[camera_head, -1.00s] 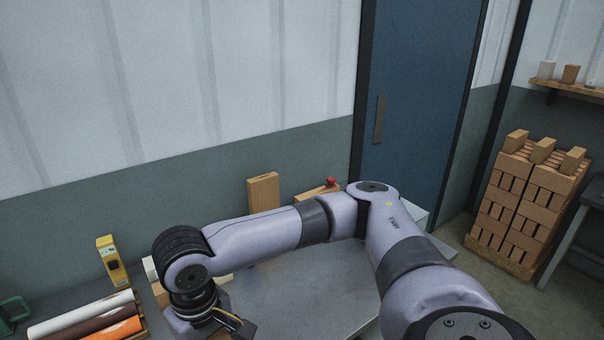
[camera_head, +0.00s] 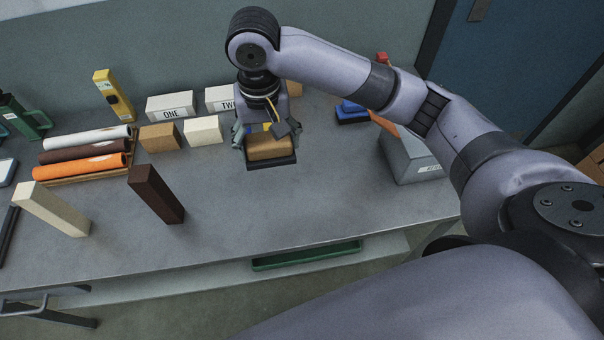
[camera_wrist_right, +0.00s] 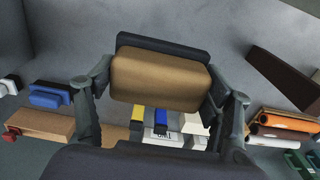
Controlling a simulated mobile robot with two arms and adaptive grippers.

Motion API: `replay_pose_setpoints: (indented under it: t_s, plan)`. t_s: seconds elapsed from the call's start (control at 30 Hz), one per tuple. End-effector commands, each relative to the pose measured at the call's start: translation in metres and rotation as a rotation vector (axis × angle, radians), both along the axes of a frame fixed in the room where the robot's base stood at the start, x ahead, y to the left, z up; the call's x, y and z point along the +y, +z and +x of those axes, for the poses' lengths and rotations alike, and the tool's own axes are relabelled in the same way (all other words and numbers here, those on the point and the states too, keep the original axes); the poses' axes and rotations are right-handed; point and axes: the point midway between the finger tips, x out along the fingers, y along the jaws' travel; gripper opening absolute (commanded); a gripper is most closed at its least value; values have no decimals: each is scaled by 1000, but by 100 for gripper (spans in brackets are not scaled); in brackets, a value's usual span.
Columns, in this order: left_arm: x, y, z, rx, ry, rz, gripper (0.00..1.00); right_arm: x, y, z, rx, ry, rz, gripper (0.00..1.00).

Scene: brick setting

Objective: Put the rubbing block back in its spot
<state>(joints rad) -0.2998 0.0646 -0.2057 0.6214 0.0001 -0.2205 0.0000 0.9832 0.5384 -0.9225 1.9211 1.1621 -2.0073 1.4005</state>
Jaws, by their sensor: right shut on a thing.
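The rubbing block, taken to be the tan block with a dark grey base (camera_head: 270,148), is between the fingers of my right gripper (camera_head: 267,137). In the right wrist view the block (camera_wrist_right: 160,80) fills the space between both fingers, which touch its ends, and the gripper (camera_wrist_right: 160,88) is shut on it. Its dark base faces the grey table (camera_head: 300,205). I cannot tell whether the base touches the table or hangs just above it. No marked spot for the block can be made out. My left gripper is not in view.
White blocks labelled ONE (camera_head: 170,107) and TWO (camera_head: 219,98) stand behind. Tan (camera_head: 159,138) and cream (camera_head: 202,131) blocks are to the left. A dark upright block (camera_head: 157,194) stands front left. A blue block (camera_head: 351,112) and grey box (camera_head: 410,157) are right. The front middle is clear.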

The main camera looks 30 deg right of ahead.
Motion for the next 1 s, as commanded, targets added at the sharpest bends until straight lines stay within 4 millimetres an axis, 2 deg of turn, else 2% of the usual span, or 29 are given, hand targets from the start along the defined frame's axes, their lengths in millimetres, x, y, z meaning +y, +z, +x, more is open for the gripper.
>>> replay_pose_setpoints:
  t_s: [0.17, 0.3, 0.5, 0.6, 0.87, 1.0]
  plan:
    - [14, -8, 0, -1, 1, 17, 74, 2, -32, -2, 7, -3, 2, 30]
    - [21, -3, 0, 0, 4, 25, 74, 0, -66, -1, 6, -5, -3, 30]
    - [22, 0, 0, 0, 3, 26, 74, 0, -118, -1, 4, -5, -3, 30]
    - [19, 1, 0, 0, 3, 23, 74, 1, -138, -1, 4, -4, -2, 30]
    - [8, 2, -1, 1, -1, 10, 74, 1, -164, 0, 1, -3, -1, 30]
    - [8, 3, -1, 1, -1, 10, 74, 1, -186, 0, 2, -4, -1, 30]
